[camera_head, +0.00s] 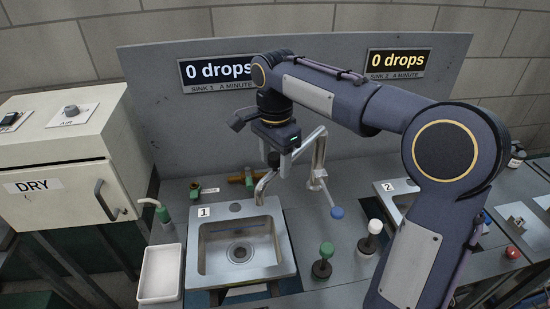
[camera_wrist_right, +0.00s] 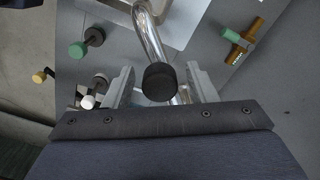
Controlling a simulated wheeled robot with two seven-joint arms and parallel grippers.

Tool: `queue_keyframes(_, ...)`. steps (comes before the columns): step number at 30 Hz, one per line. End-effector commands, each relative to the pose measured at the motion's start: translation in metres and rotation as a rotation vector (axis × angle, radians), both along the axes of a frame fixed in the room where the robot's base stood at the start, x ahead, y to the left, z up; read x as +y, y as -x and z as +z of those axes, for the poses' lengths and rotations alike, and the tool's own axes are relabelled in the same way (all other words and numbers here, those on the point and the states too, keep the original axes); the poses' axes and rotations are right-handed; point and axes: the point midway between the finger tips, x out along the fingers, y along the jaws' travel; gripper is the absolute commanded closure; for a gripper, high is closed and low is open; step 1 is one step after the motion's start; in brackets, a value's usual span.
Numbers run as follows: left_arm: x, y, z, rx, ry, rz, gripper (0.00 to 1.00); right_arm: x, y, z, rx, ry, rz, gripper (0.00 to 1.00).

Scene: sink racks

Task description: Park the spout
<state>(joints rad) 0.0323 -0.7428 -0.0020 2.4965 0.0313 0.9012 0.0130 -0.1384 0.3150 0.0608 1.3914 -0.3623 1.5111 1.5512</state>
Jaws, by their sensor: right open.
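The chrome spout (camera_head: 264,186) is a bent pipe over the left side of the counter, its lower end at the back edge of the sink 1 basin (camera_head: 203,264). It also shows in the wrist view (camera_wrist_right: 150,37), with a round black knob (camera_wrist_right: 160,83) on it. My right gripper (camera_wrist_right: 160,90) is open, one finger on each side of the black knob, with gaps visible; contact cannot be seen clearly. In the head view my right gripper (camera_head: 274,157) is above the back of sink 1, partly hiding the knob. My left gripper is out of view.
A blue-tipped lever (camera_head: 337,212) hangs by the chrome post. Green (camera_head: 326,250) and white (camera_head: 375,227) knobs stand right of the sink. A brass valve (camera_head: 247,177) lies behind it. A white tray (camera_head: 160,273) and the DRY cabinet (camera_head: 60,207) are left.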

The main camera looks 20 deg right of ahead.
Motion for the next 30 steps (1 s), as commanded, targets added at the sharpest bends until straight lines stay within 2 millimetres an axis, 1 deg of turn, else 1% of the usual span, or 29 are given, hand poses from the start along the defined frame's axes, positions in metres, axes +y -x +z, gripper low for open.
queue_keyframes(3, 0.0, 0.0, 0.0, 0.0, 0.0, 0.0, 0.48, 0.0, 0.0, 0.0, 0.0, 0.0, 0.0, 0.48)
queue_keyframes(4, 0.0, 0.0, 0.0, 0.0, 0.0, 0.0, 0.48, 0.0, 0.0, 0.0, 0.0, 0.0, 0.0, 0.51)
queue_keyframes(15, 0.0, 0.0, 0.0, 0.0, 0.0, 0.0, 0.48, 0.0, 0.0, 0.0, 0.0, 0.0, 0.0, 0.99)
queue_keyframes(23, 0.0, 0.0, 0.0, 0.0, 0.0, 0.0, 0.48, -0.001, 0.002, 0.0, 0.0, 0.0, 0.008, 1.0)
queue_keyframes(26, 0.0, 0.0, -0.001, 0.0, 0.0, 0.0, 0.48, -0.003, 0.006, 0.0, 0.0, 0.0, 0.029, 1.0)
queue_keyframes(30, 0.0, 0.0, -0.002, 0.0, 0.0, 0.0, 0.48, -0.01, 0.017, 0.0, -0.001, 0.0, 0.087, 1.0)
